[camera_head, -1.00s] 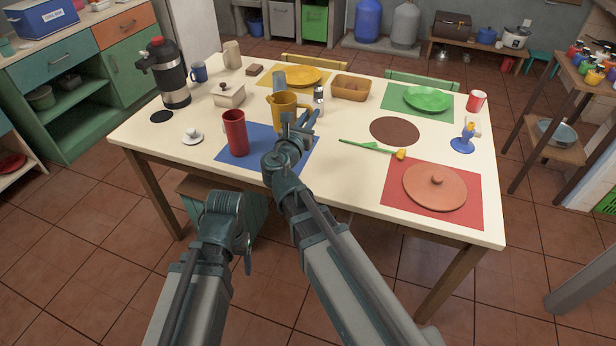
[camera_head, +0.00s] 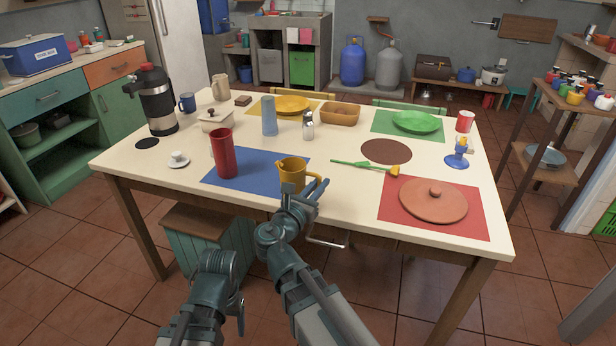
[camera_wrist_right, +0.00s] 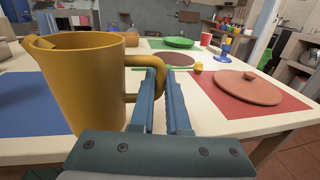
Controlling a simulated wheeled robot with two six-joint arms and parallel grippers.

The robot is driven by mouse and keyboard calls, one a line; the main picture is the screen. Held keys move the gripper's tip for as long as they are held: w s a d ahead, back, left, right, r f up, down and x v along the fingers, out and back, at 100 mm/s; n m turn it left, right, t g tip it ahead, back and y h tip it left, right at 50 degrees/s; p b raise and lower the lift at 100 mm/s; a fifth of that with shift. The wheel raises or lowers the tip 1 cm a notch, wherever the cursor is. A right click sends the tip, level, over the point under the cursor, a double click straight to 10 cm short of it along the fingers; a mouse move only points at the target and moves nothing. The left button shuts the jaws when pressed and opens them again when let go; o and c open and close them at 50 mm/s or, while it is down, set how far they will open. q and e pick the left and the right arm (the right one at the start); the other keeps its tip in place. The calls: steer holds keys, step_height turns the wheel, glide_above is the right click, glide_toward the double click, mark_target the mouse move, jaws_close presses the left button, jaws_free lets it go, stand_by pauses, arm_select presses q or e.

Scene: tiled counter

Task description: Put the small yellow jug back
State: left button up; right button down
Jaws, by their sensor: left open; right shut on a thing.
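The small yellow jug (camera_head: 291,176) is upright over the front right corner of the blue mat (camera_head: 225,181) in the head view. It fills the left of the right wrist view (camera_wrist_right: 85,85), with its handle towards the gripper. My right gripper (camera_head: 306,196) is shut on the jug's handle; its two fingers also show in the right wrist view (camera_wrist_right: 162,98). I cannot tell if the jug's base touches the table. My left gripper (camera_head: 236,300) is low in front of the table, apart from everything, open and empty.
A red cup (camera_head: 224,154) and a light blue cup (camera_head: 269,116) stand left of and behind the jug. A salt shaker (camera_head: 308,127) is behind it. A dark brown round mat (camera_head: 386,151) lies bare. A red mat (camera_head: 468,222) holds a lidded clay dish (camera_head: 433,200).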

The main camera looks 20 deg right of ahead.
mark_target(300, 191)
steer(key=w+d, duration=0.1)
steer(key=w, duration=0.3)
steer(key=w+d+f, duration=0.1)
steer(key=w+d, duration=0.1)
steer(key=w, duration=0.3)
steer(key=w+d+b, duration=0.1)
steer(key=w, duration=0.3)
steer(key=shift+w+d+f, duration=0.2)
steer(key=shift+w+d, duration=0.05)
steer(key=shift+d, duration=0.1)
steer(key=shift+f+b, duration=1.75)
steer(key=shift+b, duration=0.05)
steer(key=shift+f, duration=0.1)
steer(key=shift+f, duration=0.15)
steer(key=c, duration=0.9)
jaws_free()
steer(key=shift+r, duration=0.2)
steer(key=shift+s+a, duration=0.25)
steer(key=v, duration=1.1)
steer(key=shift+s+a+r, duration=0.1)
steer(key=shift+s+a, duration=0.05)
